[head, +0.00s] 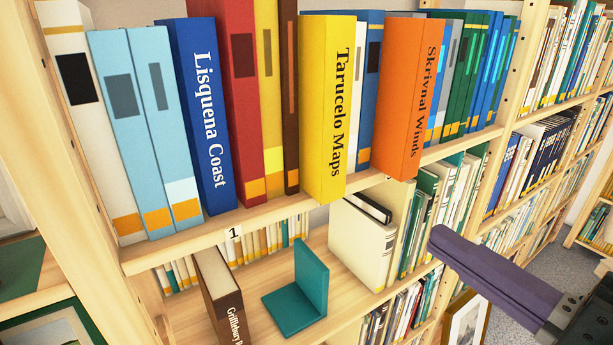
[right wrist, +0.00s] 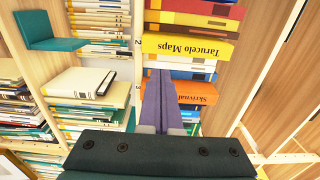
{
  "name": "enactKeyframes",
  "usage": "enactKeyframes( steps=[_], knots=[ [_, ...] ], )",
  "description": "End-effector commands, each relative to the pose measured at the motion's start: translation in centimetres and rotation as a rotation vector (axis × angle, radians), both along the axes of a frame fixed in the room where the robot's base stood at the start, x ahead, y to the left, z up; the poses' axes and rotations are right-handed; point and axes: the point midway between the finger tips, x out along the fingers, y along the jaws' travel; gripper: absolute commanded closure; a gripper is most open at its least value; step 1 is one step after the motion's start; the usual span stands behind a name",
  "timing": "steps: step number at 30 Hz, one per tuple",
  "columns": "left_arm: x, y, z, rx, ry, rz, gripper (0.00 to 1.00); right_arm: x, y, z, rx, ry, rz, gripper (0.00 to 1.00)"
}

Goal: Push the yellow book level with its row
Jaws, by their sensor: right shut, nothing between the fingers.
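The yellow book, "Tarucelo Maps" (head: 322,110), stands upright on the upper shelf in the head view, its spine sticking out past its thinner neighbours. It also shows in the right wrist view (right wrist: 187,47), turned over by the camera angle. My right gripper (head: 438,238) is shut and empty, its long purple fingers in front of the shelves, lower and to the right of the yellow book. In the right wrist view the fingertips (right wrist: 161,74) appear just below the yellow spine in the picture; contact cannot be made out. My left gripper is out of view.
The orange book "Skrivnal Winds" (head: 404,110) and the blue book "Lisquena Coast" (head: 205,120) also stand out from the row. Below are a teal bookend (head: 300,290), a brown book (head: 218,295) and a cream book (head: 362,240). More bookcases stand right.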

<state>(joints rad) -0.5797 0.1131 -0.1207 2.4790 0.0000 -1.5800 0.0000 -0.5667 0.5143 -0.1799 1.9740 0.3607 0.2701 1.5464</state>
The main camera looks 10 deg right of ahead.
Motion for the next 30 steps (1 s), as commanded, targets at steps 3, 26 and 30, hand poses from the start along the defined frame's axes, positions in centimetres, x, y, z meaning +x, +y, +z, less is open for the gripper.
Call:
enactKeyframes(
  steps=[3,26,30],
  knots=[
    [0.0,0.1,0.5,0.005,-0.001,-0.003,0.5,1.6,0.6,0.4,-0.002,-0.006,-0.001,1.0],
    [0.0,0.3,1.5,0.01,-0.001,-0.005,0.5,12.5,4.6,0.2,-0.005,-0.001,0.0,1.0],
    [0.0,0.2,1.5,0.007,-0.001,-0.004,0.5,12.6,4.6,0.2,-0.006,-0.001,0.001,1.0]
  ],
)
